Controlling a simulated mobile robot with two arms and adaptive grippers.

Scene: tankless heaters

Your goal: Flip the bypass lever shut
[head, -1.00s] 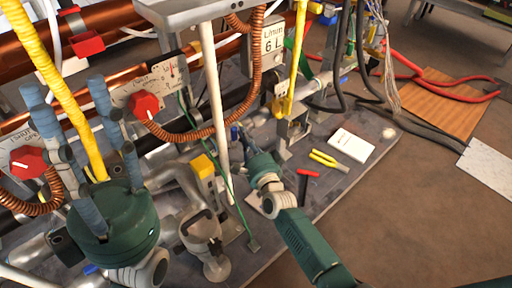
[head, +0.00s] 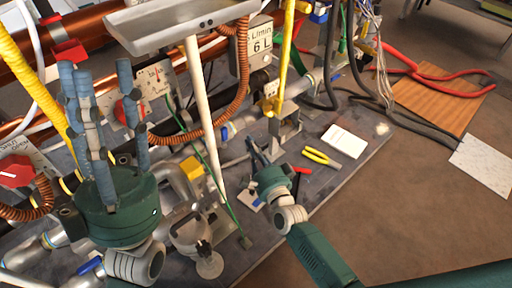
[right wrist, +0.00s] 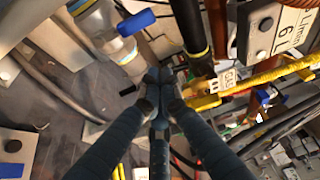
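I cannot tell for sure which handle is the bypass lever. In the right wrist view a blue lever (right wrist: 136,22) sits on a metal pipe fitting at the upper left. A yellow handle (right wrist: 203,101) sits right of the fingertips, beside a small white tag (right wrist: 227,79); it also shows in the head view (head: 270,106). My right gripper (right wrist: 158,78) has its fingertips close together with nothing seen between them, below the blue lever; in the head view it (head: 256,154) is over the grey board. My left gripper (head: 103,82) is open and empty, fingers up, at the left.
A white post (head: 204,105) carrying a grey tray (head: 185,22) stands between my grippers. Red dial knobs (head: 128,112), copper pipes and corrugated hoses fill the left and back.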

